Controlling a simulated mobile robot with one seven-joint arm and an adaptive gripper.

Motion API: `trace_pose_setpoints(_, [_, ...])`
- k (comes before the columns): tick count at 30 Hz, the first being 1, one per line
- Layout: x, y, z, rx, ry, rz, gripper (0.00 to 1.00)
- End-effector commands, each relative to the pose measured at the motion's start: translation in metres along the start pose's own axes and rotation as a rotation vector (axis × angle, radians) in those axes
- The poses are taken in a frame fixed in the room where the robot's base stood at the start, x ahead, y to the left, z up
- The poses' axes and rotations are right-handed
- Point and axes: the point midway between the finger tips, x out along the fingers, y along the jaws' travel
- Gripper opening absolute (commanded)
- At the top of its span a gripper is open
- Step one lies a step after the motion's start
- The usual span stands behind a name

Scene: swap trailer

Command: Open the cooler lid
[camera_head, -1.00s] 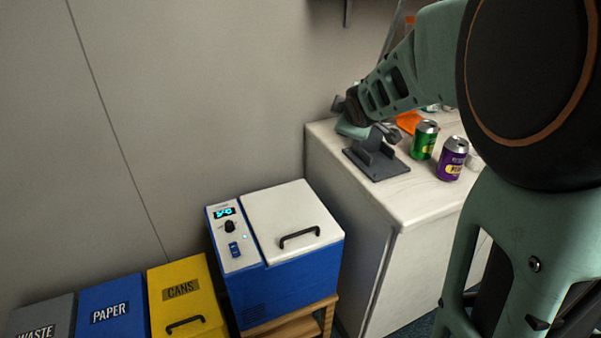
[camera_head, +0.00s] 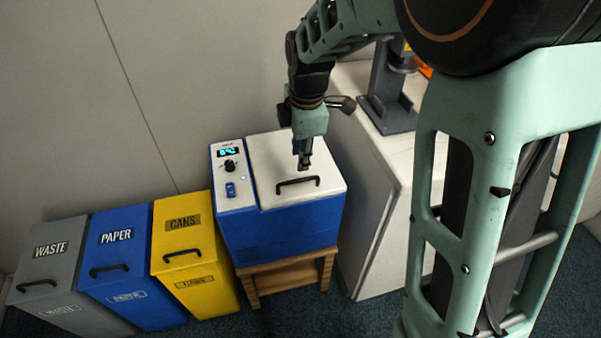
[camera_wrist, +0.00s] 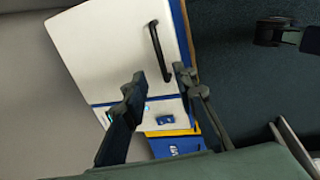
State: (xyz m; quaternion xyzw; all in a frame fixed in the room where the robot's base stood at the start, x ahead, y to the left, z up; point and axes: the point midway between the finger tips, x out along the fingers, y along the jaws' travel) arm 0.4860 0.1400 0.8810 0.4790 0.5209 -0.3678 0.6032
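The cooler (camera_head: 285,231) is a blue box with a white lid (camera_head: 270,152) and a black handle (camera_head: 298,183) near the lid's front edge. The lid is shut. A control panel (camera_head: 229,172) with a lit display is on its left. My gripper (camera_head: 302,164) points down above the lid, just behind the handle. In the wrist view its two fingers (camera_wrist: 166,88) are spread apart with nothing between them. The handle (camera_wrist: 160,52) shows beyond the fingertips, apart from them, and the white lid (camera_wrist: 115,45) fills the upper left.
The cooler stands on a wooden stool (camera_head: 287,272). Yellow cans (camera_head: 191,240), blue paper (camera_head: 125,262) and grey waste (camera_head: 52,270) bins stand to its left. A white cabinet (camera_head: 372,215) with a grey stand (camera_head: 385,112) is on its right. Floor in front is clear.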

Motion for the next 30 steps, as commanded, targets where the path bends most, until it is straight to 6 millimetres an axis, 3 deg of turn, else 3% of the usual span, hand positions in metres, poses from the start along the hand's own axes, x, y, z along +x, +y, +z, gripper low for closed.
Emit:
trace_pose_setpoints(6, [0.046, -0.002, 0.001, 0.001, -0.002, -0.006, 0.26])
trace_pose_setpoints(13, [0.081, -0.001, 0.001, 0.001, -0.002, -0.002, 0.26])
trace_pose_setpoints(18, [0.092, 0.000, 0.001, 0.002, -0.002, 0.000, 0.26])
trace_pose_setpoints(27, [0.094, 0.000, 0.001, 0.002, -0.002, 0.002, 0.26])
trace_pose_setpoints(30, [0.094, 0.000, 0.001, 0.002, -0.002, 0.002, 0.15])
